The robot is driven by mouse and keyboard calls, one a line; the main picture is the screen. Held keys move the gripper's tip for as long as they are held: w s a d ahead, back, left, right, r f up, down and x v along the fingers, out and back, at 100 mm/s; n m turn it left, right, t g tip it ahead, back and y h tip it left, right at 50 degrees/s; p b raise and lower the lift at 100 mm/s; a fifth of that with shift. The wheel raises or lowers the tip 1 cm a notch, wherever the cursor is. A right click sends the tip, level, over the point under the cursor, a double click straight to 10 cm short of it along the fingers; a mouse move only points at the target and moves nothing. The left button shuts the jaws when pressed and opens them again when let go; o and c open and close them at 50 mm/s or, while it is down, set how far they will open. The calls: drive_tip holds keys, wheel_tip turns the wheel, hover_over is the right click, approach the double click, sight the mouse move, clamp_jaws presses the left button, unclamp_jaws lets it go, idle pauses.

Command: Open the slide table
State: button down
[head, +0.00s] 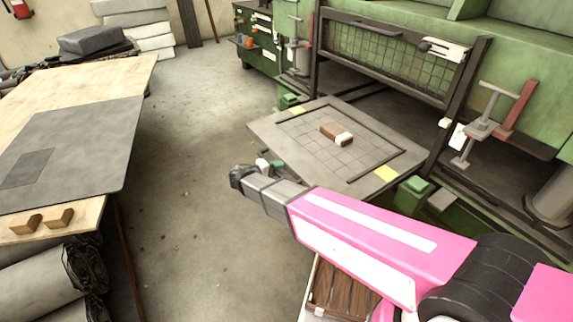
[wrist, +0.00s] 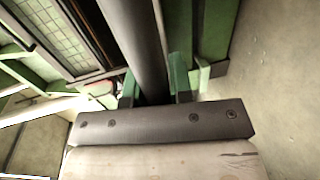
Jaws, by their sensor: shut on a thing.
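The slide table (head: 305,130) is a flat grey plate with a grid and dark edge strips. It projects from under the green press into the aisle. In the wrist view a dark round bar (wrist: 136,38), apparently its handle, runs up between the green finger pads. My gripper (wrist: 154,88) is shut on this bar. In the head view my pink arm and grey wrist reach to the table's near left edge and hide most of the grip.
A brown block with a white end (head: 337,134) lies on the slide table. The press's mesh guard (head: 392,58) stands behind it, with a red-handled clamp (head: 497,115) to the right. A workbench (head: 75,140) stands left. Bare floor (head: 190,145) lies between.

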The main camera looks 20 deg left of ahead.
drive_tip(key=shift+s+a, duration=0.35)
drive_tip(key=shift+s, duration=0.05)
drive_tip(key=c, duration=1.3)
unclamp_jaws()
drive_tip(key=shift+s, duration=0.1)
drive_tip(key=v, duration=1)
drive_tip(key=shift+s+a, duration=0.25)
drive_tip(key=shift+d+r, duration=0.1)
